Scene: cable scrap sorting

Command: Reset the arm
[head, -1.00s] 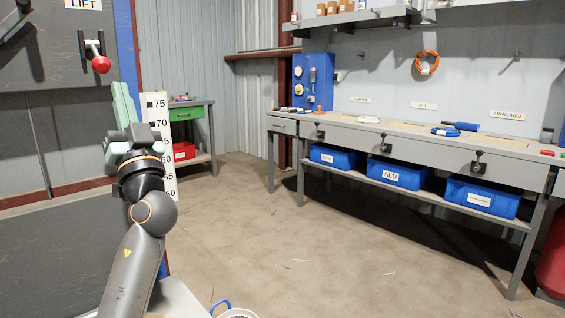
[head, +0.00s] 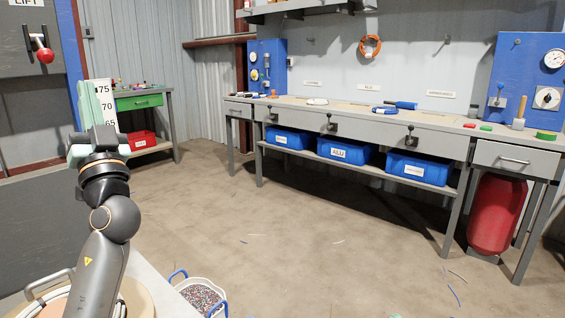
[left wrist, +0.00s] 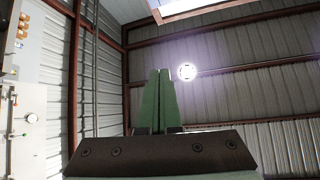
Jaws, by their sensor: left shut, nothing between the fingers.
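My left gripper (head: 90,103) is raised at the left of the head view, pointing up, with green fingers. In the left wrist view its fingers (left wrist: 159,98) are pressed together with nothing between them. It is in free air, touching nothing that I can see. My left forearm rises from the bottom left. My right gripper does not show in either view.
A grey workbench (head: 356,116) stands along the back wall, with blue bins (head: 348,151) on its lower shelf. A red cylinder (head: 497,214) stands under its right part. A bucket of scrap (head: 203,298) is at the bottom. Cable offcuts lie on the otherwise open floor.

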